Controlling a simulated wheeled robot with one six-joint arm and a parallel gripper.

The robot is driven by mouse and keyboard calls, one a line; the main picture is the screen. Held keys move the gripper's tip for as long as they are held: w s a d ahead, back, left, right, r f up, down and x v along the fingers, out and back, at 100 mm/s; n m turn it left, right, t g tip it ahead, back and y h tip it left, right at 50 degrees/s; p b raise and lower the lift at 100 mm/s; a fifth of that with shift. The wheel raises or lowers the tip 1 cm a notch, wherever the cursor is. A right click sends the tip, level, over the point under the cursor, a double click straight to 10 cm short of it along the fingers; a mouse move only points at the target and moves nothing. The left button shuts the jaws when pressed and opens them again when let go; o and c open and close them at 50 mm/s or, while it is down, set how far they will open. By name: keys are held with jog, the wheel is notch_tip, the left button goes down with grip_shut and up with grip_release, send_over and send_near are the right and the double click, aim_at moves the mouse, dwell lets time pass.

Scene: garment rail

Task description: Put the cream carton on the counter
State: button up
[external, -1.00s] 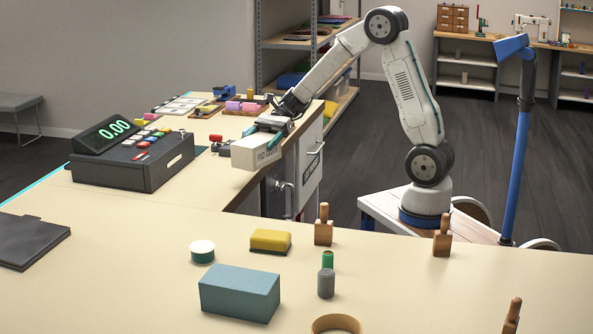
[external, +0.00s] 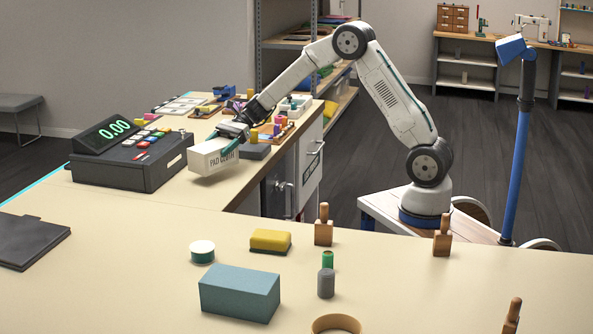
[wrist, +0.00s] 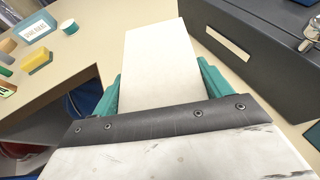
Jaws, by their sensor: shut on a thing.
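The dark cash register (external: 135,158) stands close left of the carton, and on the right in the wrist view (wrist: 262,65). Small coloured items crowd the counter behind. A blue-grey box (external: 240,291) and yellow block (external: 270,241) stand on the near counter. Bare counter lies between.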

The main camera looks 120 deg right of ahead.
jog(key=shift+w+d+f, duration=0.1)
jog(key=shift+w+f, duration=0.05)
jog(key=shift+f, duration=1.6)
jog(key=o, duration=1.1)
jog(key=shift+f, duration=0.15)
